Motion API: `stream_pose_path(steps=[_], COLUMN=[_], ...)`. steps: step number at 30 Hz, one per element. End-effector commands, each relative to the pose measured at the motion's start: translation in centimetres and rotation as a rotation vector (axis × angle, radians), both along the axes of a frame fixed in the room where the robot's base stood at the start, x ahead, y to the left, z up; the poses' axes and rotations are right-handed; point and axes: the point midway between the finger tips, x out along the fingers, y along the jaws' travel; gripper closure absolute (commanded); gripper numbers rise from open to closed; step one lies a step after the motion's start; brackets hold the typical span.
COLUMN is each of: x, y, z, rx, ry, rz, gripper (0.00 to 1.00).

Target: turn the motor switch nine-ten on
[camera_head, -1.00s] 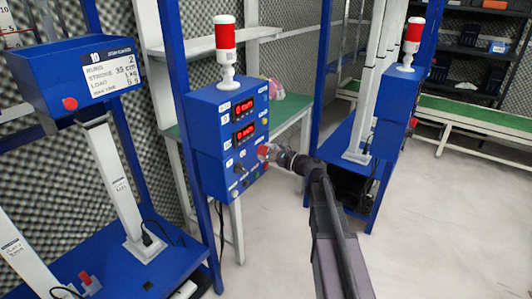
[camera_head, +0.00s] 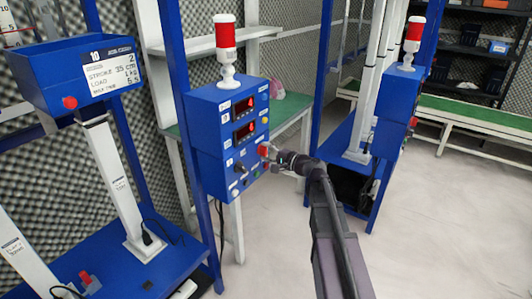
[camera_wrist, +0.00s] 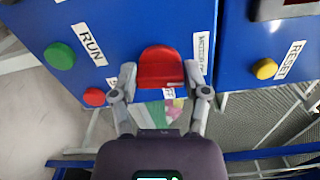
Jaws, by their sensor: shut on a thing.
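The blue control box (camera_head: 206,145) stands on the blue frame, with a red-and-white beacon (camera_head: 226,50) on top. Its red motor switch knob (camera_wrist: 160,68) is at the upper middle of the wrist view and shows small at the box's right side in the head view (camera_head: 263,149). Beside it is a label (camera_wrist: 201,48) that seems to read motor nine-ten. Part of an OFF label shows near the knob's lower edge. My gripper (camera_wrist: 161,76) has one finger on each side of the knob and is shut on it. I cannot tell the knob's exact setting.
A green RUN button (camera_wrist: 60,56), a red button (camera_wrist: 94,97) and a yellow RESET button (camera_wrist: 265,69) sit near the knob. Another blue box (camera_head: 394,110) with a beacon stands to the right. The pale floor (camera_head: 440,230) is clear at right.

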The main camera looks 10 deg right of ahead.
Motion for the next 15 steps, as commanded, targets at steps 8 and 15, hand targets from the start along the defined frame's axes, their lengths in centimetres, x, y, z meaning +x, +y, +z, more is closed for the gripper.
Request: stream_pose_path(steps=[8,15], x=[0.11,0.11], y=[0.08,0.09], z=[0.0,0.0], rx=[-0.089,-0.112], ry=[-0.092,-0.115], rz=[0.001,0.001], gripper=[0.88,0.88])
